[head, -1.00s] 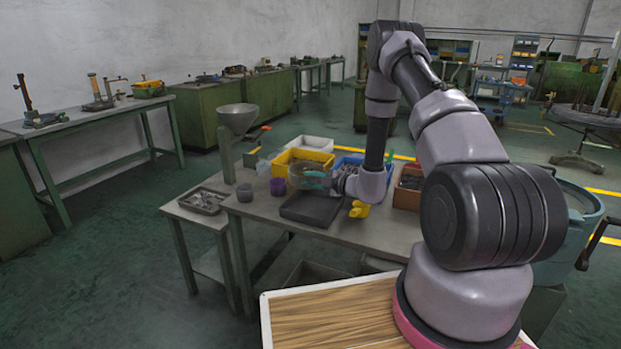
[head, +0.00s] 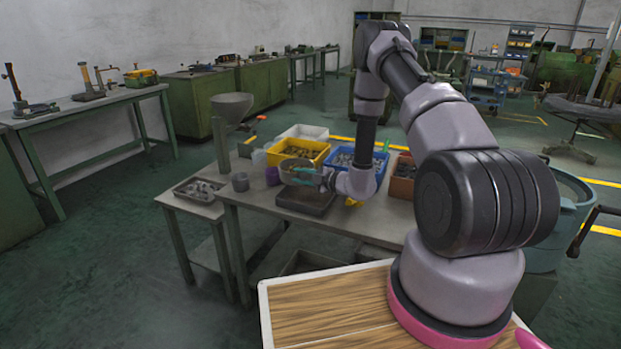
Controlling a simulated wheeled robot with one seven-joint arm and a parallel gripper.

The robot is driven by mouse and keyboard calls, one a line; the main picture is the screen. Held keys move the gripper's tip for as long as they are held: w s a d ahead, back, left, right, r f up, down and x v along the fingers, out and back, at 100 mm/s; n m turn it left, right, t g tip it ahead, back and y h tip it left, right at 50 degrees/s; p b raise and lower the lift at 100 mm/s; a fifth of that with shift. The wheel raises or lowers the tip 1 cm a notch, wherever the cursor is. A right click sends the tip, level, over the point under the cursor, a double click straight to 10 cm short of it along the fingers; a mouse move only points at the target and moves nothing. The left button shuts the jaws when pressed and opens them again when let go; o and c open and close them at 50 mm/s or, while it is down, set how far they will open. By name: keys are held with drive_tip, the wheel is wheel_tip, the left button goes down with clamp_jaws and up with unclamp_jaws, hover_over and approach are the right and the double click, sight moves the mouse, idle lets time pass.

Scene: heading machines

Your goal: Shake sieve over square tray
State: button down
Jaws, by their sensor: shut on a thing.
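The sieve (head: 292,166), a round shallow pan with a greenish part at its near side, is held above the table. My gripper (head: 319,179) is shut on its right side. The dark square tray (head: 303,207) lies flat on the table below the sieve, apart from it. The sieve hangs over the tray's far part. Its mesh and contents are too small to tell. The tray floor looks brownish, but I cannot tell whether material lies on it.
A yellow bin (head: 317,155), a blue bin (head: 381,170) and an orange-brown bin (head: 401,187) stand behind and right.

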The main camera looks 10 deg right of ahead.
drive_tip(key=s+d, duration=0.3)
drive_tip(key=d, duration=0.4)
drive_tip(key=w+a, duration=0.2)
drive_tip(key=a, duration=0.2)
drive_tip(key=shift+w+a, duration=0.25)
drive_tip(key=shift+w, duration=0.15)
drive_tip(key=shift+a+h, duration=0.15)
drive_tip(key=shift+h, duration=0.15)
